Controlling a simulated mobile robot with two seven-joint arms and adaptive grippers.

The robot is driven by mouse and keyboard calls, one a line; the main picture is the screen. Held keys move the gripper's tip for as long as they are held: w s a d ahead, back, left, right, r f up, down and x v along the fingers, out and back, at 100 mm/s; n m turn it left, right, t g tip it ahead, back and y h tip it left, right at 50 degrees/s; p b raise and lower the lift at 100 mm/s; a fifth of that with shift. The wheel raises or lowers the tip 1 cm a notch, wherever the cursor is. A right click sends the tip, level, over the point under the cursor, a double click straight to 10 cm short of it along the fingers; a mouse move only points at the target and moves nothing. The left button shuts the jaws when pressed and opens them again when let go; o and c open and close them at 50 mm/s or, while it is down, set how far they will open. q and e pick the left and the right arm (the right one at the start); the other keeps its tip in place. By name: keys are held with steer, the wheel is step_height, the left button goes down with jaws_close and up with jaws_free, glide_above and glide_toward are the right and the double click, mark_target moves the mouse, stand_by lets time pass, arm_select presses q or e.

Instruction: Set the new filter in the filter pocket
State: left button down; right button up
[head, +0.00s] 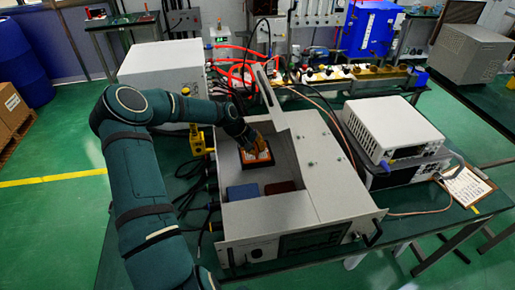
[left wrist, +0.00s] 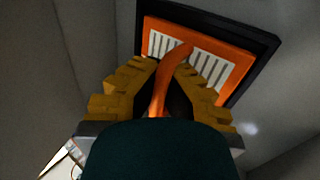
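The filter (head: 259,158) is an orange square frame with pale slats. It is at the back of the open grey housing in the head view. The left wrist view shows the filter (left wrist: 233,66) with a curved orange handle (left wrist: 166,85). The filter pocket (left wrist: 270,40) shows as a black frame around the filter; whether the filter is fully seated cannot be told. My left gripper (head: 252,141) reaches down over the filter. In the left wrist view its yellow ridged fingers (left wrist: 165,70) close around the handle. My right gripper is not in view.
The generator housing (head: 310,165) has high grey walls around the filter. A blue block (head: 242,192) and a dark red block (head: 280,187) lie on its floor nearer the front. White instruments (head: 393,128) stand to the right, with a clipboard (head: 467,186). Cables run along the left side.

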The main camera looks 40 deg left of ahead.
arm_select(q)
steer(key=c, duration=1.1)
jaws_free()
steer(key=shift+c, duration=0.2)
steer(key=shift+s+d, duration=0.1)
steer(key=shift+f, duration=0.1)
steer(key=p+v, duration=0.1)
steer(key=v, duration=1.1)
steer(key=shift+r, duration=0.25)
